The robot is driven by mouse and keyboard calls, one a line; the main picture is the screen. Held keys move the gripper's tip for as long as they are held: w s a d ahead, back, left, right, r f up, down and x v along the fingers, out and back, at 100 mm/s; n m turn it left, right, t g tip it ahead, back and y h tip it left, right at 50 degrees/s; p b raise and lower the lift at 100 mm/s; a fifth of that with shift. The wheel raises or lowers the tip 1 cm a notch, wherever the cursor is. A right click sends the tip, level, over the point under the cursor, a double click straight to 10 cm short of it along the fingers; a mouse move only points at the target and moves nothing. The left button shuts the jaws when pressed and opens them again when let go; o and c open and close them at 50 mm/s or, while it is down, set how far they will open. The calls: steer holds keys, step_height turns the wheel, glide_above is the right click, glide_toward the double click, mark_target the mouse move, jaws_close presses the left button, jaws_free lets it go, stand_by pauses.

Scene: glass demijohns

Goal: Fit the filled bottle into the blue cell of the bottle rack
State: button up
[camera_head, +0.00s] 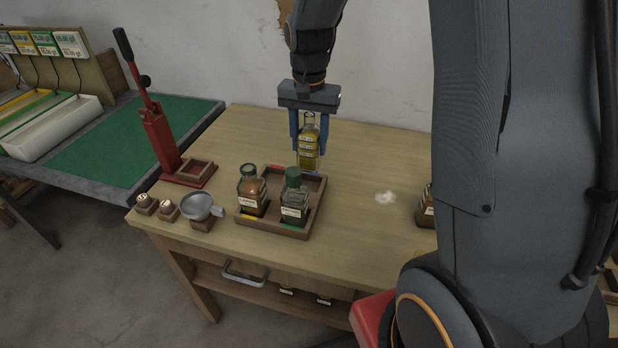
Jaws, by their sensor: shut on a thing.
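The filled bottle (309,157) is clear glass with yellow-green liquid and pale label bands. My gripper (309,140) is shut on it, with one blue finger on each side, and holds it upright. The wooden bottle rack (272,231) has colour-marked cells. The bottle is at the back right cell, beside the blue mark (312,174). I cannot tell whether its base is inside the cell or just above it.
A red lever press (160,140) stands left of the rack. A funnel on a block (200,207) and small wooden blocks (157,206) are at the front left. A white patch (385,197) and another brown bottle (426,208) are to the right. The table's back right is clear.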

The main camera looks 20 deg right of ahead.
mark_target(309, 127)
steer(key=shift+f+p, duration=0.85)
steer(key=shift+f, duration=3.15)
steer(key=shift+f, duration=0.15)
steer(key=o, duration=1.4)
step_height(309, 127, up, 12)
steer(key=b, duration=0.3)
steer(key=shift+r, duration=0.2)
